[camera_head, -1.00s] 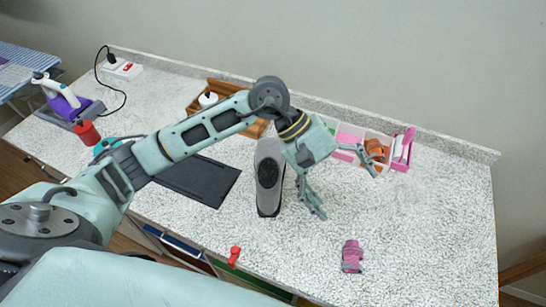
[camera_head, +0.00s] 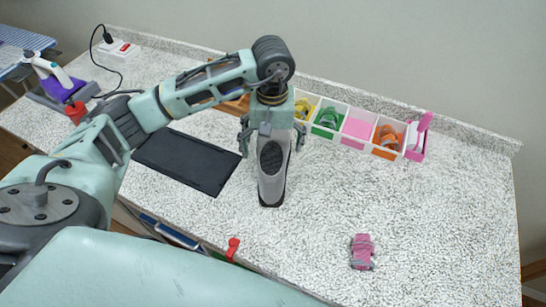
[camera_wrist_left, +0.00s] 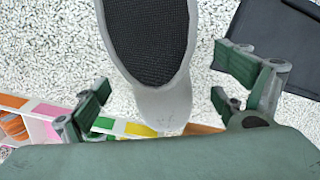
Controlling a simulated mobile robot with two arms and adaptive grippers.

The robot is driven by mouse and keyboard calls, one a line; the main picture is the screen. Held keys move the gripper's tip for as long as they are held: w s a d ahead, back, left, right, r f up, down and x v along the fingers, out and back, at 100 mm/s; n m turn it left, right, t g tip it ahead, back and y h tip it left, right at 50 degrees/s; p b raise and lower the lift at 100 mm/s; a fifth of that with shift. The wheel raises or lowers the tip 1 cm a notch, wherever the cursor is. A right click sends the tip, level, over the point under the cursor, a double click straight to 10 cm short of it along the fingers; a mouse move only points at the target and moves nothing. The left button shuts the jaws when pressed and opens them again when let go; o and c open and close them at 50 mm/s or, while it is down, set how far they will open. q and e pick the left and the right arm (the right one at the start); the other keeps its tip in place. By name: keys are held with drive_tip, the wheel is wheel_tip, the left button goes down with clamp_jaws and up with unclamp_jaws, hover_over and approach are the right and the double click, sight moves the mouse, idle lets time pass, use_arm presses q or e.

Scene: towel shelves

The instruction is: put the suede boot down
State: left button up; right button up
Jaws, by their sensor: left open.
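The suede boot (camera_head: 271,178) is grey with a dark opening and stands on the speckled counter (camera_head: 330,220), below my left gripper. My left gripper (camera_head: 272,132) is open, its fingers spread to either side of the boot's far end. In the left wrist view the boot (camera_wrist_left: 158,100) lies between the open fingers (camera_wrist_left: 165,90), with a gap on each side. My right gripper is not in view.
A dark mat (camera_head: 188,160) lies left of the boot. A divided tray (camera_head: 345,127) with colored compartments stands along the back wall. A pink rolled item (camera_head: 362,252) lies front right. A red item (camera_head: 233,248) is at the front edge.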

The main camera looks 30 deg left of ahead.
sight(274, 150)
use_arm(q)
wheel_tip(274, 150, down, 4)
drive_tip(key=shift+s+d+r+p, duration=0.15)
drive_tip(key=shift+r+p, duration=0.1)
drive_tip(key=shift+p, duration=0.7)
drive_tip(key=shift+f, duration=0.55)
drive_tip(key=c, duration=1.8)
drive_tip(key=shift+r, duration=0.1)
drive_tip(key=shift+d+r, duration=0.1)
